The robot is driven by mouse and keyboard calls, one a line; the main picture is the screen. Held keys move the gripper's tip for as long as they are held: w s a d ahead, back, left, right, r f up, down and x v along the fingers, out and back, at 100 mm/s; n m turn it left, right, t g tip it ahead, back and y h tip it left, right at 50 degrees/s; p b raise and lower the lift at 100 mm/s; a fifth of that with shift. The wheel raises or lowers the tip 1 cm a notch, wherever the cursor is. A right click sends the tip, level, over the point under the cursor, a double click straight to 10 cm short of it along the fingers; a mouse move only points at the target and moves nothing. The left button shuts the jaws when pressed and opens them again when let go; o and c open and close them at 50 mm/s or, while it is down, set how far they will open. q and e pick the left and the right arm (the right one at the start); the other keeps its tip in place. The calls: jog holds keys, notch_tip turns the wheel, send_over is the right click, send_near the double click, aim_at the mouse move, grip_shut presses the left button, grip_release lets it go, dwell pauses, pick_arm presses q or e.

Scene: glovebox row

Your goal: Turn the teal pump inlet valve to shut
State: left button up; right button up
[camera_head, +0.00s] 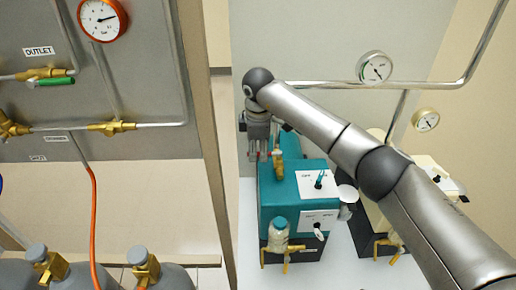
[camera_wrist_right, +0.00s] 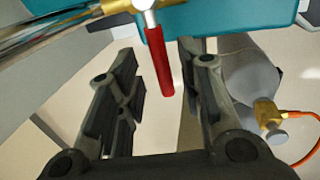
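The teal pump (camera_head: 290,205) stands on the white surface in the head view; part of its teal body (camera_wrist_right: 225,18) shows at the top of the right wrist view. Its brass inlet valve (camera_head: 279,166) rises at the back. In the wrist view the brass valve body (camera_wrist_right: 88,13) lies along the top left. Its red lever (camera_wrist_right: 160,60) hangs down the picture, crosswise to that body. My right gripper (camera_head: 258,152) is beside the valve. Its fingers (camera_wrist_right: 157,75) are open, with the red lever between them in the picture; I cannot see contact. My left gripper is not in view.
A cream pump (camera_head: 423,175) stands right of the teal one, partly behind my right arm. A steel pipe with a gauge (camera_head: 375,67) runs behind. A grey panel (camera_head: 145,60) with valves is at the left. Grey cylinders (camera_head: 165,275) stand below it.

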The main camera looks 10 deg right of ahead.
notch_tip(320, 180, up, 12)
jog(key=s, duration=0.2)
jog(key=shift+s+f, duration=0.15)
jog(key=shift+s, duration=0.05)
jog(key=shift+a, duration=0.15)
dwell(0.6)
